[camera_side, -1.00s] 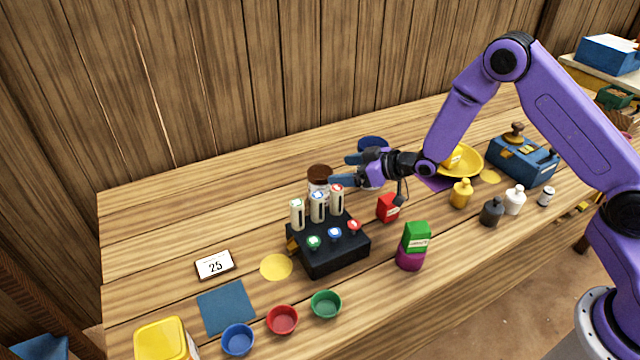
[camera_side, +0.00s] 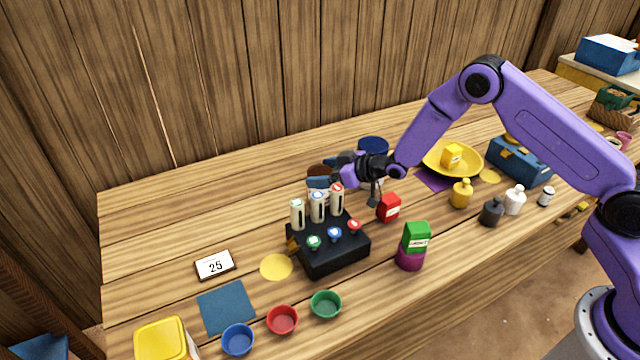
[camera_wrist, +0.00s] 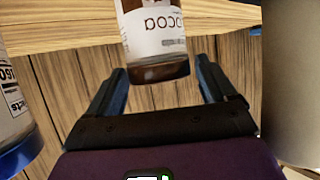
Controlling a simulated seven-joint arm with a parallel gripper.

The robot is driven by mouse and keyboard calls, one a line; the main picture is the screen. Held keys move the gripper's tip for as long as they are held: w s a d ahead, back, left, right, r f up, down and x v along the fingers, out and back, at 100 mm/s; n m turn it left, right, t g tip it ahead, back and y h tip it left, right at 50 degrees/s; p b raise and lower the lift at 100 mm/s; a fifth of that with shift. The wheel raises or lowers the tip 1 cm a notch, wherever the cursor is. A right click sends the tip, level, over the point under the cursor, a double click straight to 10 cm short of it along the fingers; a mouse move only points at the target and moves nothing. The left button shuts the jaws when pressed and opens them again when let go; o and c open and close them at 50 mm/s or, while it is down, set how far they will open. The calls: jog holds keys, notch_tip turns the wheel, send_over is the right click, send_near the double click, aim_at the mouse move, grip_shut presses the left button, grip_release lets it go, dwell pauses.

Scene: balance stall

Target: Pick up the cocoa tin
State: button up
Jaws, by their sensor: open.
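The cocoa tin (camera_side: 316,171) has a brown lid and a pale label and stands behind the black block, partly hidden by my gripper and the block's vials. In the wrist view the tin (camera_wrist: 155,42) appears upside down with "cocoa" on its label, between the line of my two fingers. My gripper (camera_side: 328,171) is open, with its blue fingers at the tin's upper part. In the wrist view the fingers (camera_wrist: 161,76) stand on either side with gaps to the tin; I see no firm contact.
The black block (camera_side: 335,253) with several upright vials stands in front of the tin. A blue-lidded tin (camera_side: 373,146) is close behind my gripper; a white-and-blue container (camera_wrist: 14,110) shows at the wrist view's left. A red box (camera_side: 389,208) is to the right. The table's left back is clear.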

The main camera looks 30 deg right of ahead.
jog(key=c, duration=0.9)
jog(key=shift+r, duration=0.1)
jog(key=shift+c, duration=0.6)
